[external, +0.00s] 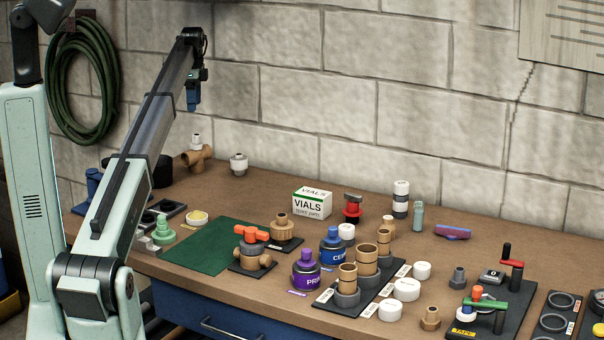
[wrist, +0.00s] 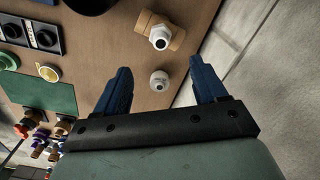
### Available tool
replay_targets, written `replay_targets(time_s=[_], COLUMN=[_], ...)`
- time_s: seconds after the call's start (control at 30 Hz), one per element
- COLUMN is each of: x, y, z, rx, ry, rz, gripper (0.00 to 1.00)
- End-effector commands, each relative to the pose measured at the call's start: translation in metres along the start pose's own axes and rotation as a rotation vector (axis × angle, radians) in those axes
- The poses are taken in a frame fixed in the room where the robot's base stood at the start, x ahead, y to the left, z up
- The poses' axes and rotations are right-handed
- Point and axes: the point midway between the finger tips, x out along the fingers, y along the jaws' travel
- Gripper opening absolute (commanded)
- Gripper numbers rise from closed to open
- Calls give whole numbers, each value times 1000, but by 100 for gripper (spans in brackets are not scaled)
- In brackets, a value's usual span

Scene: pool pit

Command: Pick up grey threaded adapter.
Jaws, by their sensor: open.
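A small grey threaded adapter (external: 458,278) stands on the bench at the right, beside the black board with the red and green handles. It is far from my gripper and I cannot make it out in the wrist view. A pale grey-white fitting (external: 238,163) stands near the wall at the left; in the wrist view it shows (wrist: 159,82) between the finger lines, below them and untouched. My gripper (external: 193,106) is raised high above the back left of the bench. Its blue fingers (wrist: 162,66) are apart with nothing held.
A tan tee with a white plug (external: 197,155) stands left of the pale fitting. The VIALS box (external: 312,204), purple can (external: 306,272), blue can (external: 333,247) and several tan fittings crowd the middle. A green mat (external: 205,248) has bare room.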

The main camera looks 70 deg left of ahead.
Motion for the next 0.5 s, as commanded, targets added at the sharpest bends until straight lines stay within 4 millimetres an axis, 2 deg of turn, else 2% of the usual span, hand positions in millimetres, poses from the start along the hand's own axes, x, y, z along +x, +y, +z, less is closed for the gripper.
replay_targets(time_s=[0.17, 0.27, 0.37, 0.5], x=[1, 3, 6, 11], y=[2, 7, 18, 42], z=[-9, -36, -82, -158], rx=[8, 28, 64, 124], ry=[0, 0, 0, 0], rz=[0, 0, 0, 0], gripper=[71, 71, 71, 71])
